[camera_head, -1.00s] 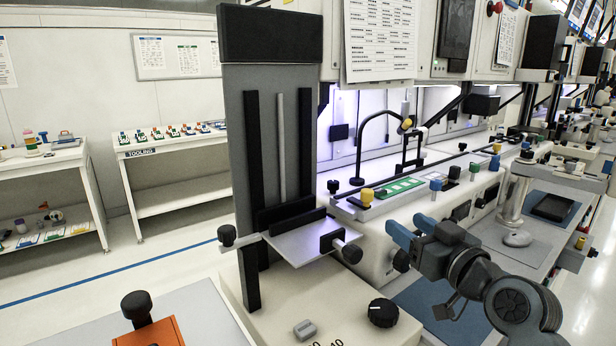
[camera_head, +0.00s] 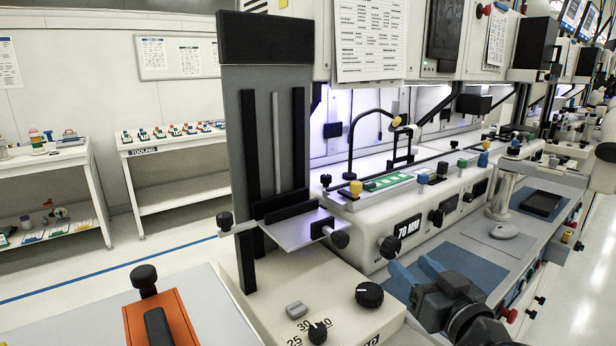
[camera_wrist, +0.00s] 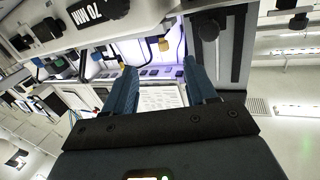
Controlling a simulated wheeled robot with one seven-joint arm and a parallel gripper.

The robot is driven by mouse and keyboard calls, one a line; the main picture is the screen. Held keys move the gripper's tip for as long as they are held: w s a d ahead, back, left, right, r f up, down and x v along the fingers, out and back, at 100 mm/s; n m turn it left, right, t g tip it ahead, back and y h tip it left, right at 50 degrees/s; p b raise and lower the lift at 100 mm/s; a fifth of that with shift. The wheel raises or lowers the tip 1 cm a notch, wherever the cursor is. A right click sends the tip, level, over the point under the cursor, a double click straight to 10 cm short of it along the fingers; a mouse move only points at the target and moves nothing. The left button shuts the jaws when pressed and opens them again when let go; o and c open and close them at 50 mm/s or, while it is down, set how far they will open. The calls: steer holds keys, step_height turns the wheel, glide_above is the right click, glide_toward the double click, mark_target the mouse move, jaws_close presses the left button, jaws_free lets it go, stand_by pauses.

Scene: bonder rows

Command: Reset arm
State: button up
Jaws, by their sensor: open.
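My gripper (camera_head: 410,278) shows at the lower right of the head view, with blue fingers and a dark wrist behind them. It is in front of the bonder machine, over the blue mat area. In the wrist view my gripper (camera_wrist: 163,88) has its two blue fingers spread apart with nothing between them. The wrist view appears turned upside down, with the machine's "70 MM" label (camera_wrist: 85,12) at the top left. I see no object held.
The bonder (camera_head: 400,215) with knobs and a green strip (camera_head: 388,181) stands beside my gripper. A grey upright plate (camera_head: 268,130) with a small shelf is left of it. An orange block (camera_head: 180,318) is at the lower left. A tooling table (camera_head: 175,145) stands behind.

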steer(key=s+f+m+h, duration=0.1)
steer(key=s+f, duration=0.3)
steer(key=s, duration=0.4)
steer(key=s+f+m+g+h, duration=0.1)
steer(key=s+f+m+h, duration=0.1)
steer(key=s+f, duration=0.35)
steer(key=s+f+m+h, duration=0.1)
steer(key=s+f, duration=0.2)
steer(key=s, duration=0.6)
steer(key=s+d+r, duration=0.1)
steer(key=s+r, duration=0.1)
steer(key=s, duration=1)
steer(key=s+d+r+n+g+h, duration=0.1)
steer(key=s+d+r, duration=0.1)
steer(key=s, duration=1.1)
steer(key=shift+r+n, duration=0.3)
steer(key=shift+r, duration=0.55)
